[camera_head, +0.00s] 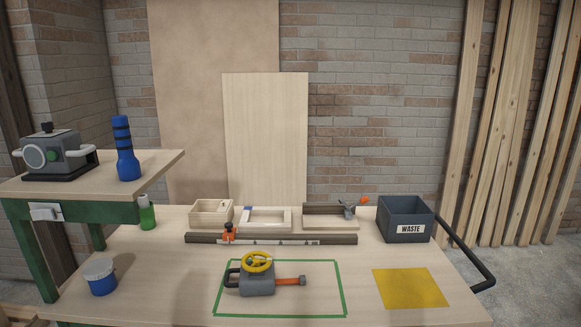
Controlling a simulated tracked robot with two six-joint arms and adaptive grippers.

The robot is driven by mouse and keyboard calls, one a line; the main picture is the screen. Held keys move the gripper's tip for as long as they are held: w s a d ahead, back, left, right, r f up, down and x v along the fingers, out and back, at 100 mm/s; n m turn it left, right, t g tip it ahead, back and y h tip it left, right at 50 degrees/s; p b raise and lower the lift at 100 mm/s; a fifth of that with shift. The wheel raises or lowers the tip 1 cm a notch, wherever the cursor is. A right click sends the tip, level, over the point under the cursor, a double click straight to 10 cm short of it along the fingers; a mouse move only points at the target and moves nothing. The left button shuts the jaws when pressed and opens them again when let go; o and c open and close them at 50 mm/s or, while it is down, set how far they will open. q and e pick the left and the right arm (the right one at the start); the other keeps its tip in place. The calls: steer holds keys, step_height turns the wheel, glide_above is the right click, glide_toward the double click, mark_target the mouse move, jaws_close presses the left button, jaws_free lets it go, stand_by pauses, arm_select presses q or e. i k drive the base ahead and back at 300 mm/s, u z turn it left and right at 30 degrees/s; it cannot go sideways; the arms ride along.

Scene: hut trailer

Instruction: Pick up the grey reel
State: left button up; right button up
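No object here is plainly a grey reel, and I cannot tell which thing the name fits. A grey device (257,284) with a yellow spoked wheel (258,263) on top, a black handle at its left and an orange-tipped arm at its right sits inside a green tape outline (345,300) on the table. A grey boxy machine (62,154) with a round front face, a green knob and light side handles stands on the raised shelf at the left. Neither of my grippers is in view.
On the table (190,290) are a blue-and-white tub (100,277), a green bottle (147,213), wooden trays (211,213), a dark bar (200,238), a WASTE bin (405,219) and a yellow mat (410,289). A blue flashlight (125,150) stands on the shelf (165,165). A black rail (466,252) runs along the right.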

mark_target(261, 283)
steer(key=u, duration=0.05)
steer(key=i, duration=0.9)
steer(key=z, duration=0.05)
